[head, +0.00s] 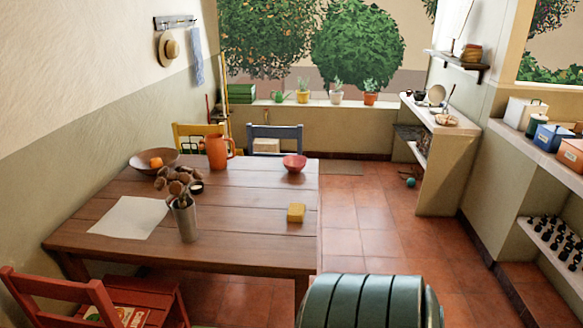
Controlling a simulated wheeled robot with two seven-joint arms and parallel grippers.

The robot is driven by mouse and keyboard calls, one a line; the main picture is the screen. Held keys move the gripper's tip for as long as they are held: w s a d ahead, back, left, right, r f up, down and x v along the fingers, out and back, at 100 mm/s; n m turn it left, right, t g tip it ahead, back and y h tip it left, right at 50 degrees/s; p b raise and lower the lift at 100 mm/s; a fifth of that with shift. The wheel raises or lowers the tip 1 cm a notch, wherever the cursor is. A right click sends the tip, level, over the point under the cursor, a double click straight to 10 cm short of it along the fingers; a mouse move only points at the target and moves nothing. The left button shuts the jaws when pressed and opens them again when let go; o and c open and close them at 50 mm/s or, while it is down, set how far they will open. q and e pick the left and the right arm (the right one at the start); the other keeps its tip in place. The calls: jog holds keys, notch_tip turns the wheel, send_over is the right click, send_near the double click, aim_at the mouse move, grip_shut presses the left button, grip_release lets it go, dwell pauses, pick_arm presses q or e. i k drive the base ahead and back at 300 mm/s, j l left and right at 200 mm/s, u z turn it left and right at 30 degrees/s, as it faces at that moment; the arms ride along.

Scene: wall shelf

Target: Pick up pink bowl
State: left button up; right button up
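The pink bowl (294,163), a small reddish-pink bowl, stands upright on the far right part of the brown wooden table (256,215). It looks empty, though its inside shows only partly. It stands apart from the orange pitcher to its left. Neither of my grippers shows in the head view.
A striped teal object (362,302) is in front.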

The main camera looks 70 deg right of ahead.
aim_at(294, 163)
jog(key=i+j+z, duration=0.1)
jog(key=i+j, duration=0.6)
jog(key=z, duration=2.35)
